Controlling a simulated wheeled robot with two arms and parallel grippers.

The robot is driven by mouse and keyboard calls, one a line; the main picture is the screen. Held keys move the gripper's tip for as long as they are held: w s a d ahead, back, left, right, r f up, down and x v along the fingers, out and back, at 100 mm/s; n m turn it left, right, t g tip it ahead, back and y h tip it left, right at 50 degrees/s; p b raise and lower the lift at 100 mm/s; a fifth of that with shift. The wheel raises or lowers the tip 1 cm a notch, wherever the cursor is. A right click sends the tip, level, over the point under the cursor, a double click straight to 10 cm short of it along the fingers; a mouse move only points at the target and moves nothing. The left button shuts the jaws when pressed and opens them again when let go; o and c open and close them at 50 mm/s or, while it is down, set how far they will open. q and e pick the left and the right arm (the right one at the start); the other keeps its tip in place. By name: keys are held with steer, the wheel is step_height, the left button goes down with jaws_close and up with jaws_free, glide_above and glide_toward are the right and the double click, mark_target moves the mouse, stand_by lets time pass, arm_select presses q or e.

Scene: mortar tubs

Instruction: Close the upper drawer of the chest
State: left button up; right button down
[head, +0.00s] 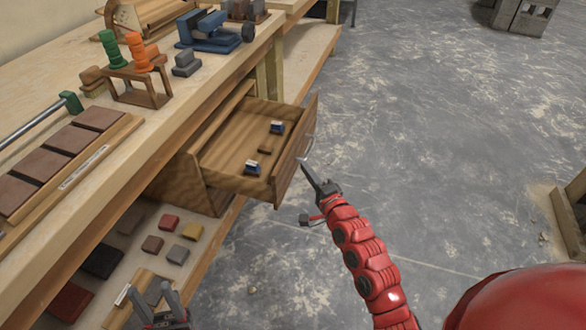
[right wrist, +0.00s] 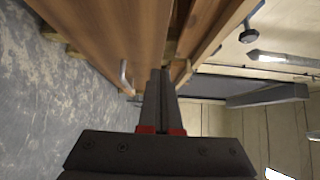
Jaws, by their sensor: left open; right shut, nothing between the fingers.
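The wooden chest (head: 190,186) sits under the workbench. Its upper drawer (head: 228,152) is pulled out, with a few small items inside, two of them blue and white. The drawer's pale handle (head: 309,147) is on its front face; it also shows in the right wrist view (right wrist: 124,74). My right gripper (head: 302,161) is shut and empty, with its fingertips at the drawer front near the handle. In the right wrist view its fingers (right wrist: 160,73) point along the wooden front; I cannot tell whether they touch it. My left gripper (head: 158,297) is open and empty at the bottom left, near the lower shelf.
The workbench top (head: 165,125) holds a blue vise (head: 210,33), a rack with green and orange handles (head: 138,85) and a tray of brown tiles (head: 60,155). Small coloured blocks lie on the lower shelf (head: 205,240). The grey floor (head: 430,130) right of the drawer is clear.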

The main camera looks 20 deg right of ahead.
mark_target(286, 157)
steer(key=shift+w+a, duration=0.65)
steer(key=shift+a, duration=0.2)
steer(key=shift+w+a, duration=0.6)
steer(key=shift+a, duration=0.25)
steer(key=shift+a, duration=0.1)
steer(key=w+a+p, duration=0.1)
steer(key=w+a, duration=0.5)
steer(key=a, duration=0.4)
steer(key=w+a+p, duration=0.2)
steer(key=w+a, duration=0.5)
steer(key=a, duration=0.2)
steer(key=shift+w+a, duration=0.2)
steer(key=shift+a, duration=0.2)
steer(key=shift+a+r, duration=0.1)
steer(key=shift+r, duration=0.1)
